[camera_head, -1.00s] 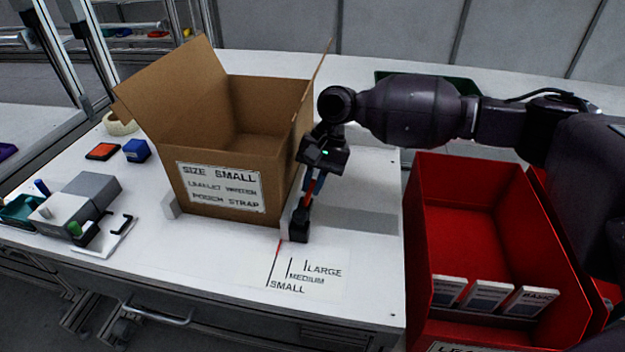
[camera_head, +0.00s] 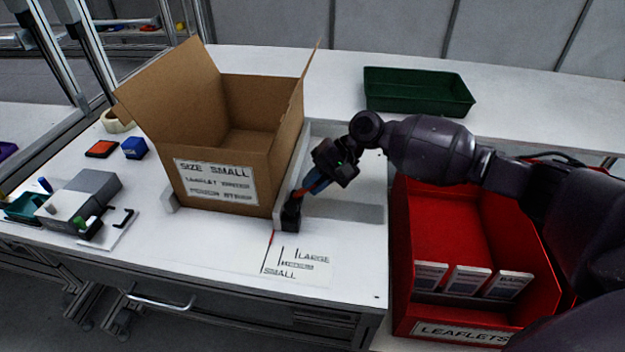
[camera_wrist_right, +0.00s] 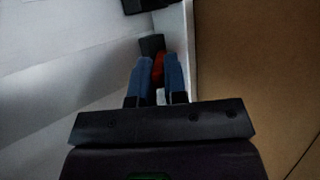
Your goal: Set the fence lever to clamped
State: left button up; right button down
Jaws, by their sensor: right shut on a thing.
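The box fence (camera_head: 288,185) is a pale upright plate along the right side of the cardboard box (camera_head: 222,150). A black clamp block (camera_head: 291,216) sits at its front end, with a red lever (camera_head: 298,193) rising from it and leaning to the right. My right gripper (camera_head: 309,186) is shut on the lever, with its blue fingers on either side. In the right wrist view the red lever (camera_wrist_right: 158,70) shows between the fingers, with a black part beyond it. The fingers hide part of the lever. My left gripper is not in view.
Marks for SMALL, MEDIUM and LARGE (camera_head: 297,262) are on the table in front of the block, with a red line by SMALL. A red leaflet bin (camera_head: 437,225) stands at the right and a green tray (camera_head: 418,90) behind. Table between fence and bin is clear.

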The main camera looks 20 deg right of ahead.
dwell(0.5)
jog(key=c, duration=1.2)
grip_release()
jog(key=shift+o, duration=0.2)
jog(key=p+v, duration=0.1)
jog(key=v, duration=0.9)
jog(key=shift+d, duration=0.4)
jog(key=shift+r, duration=0.1)
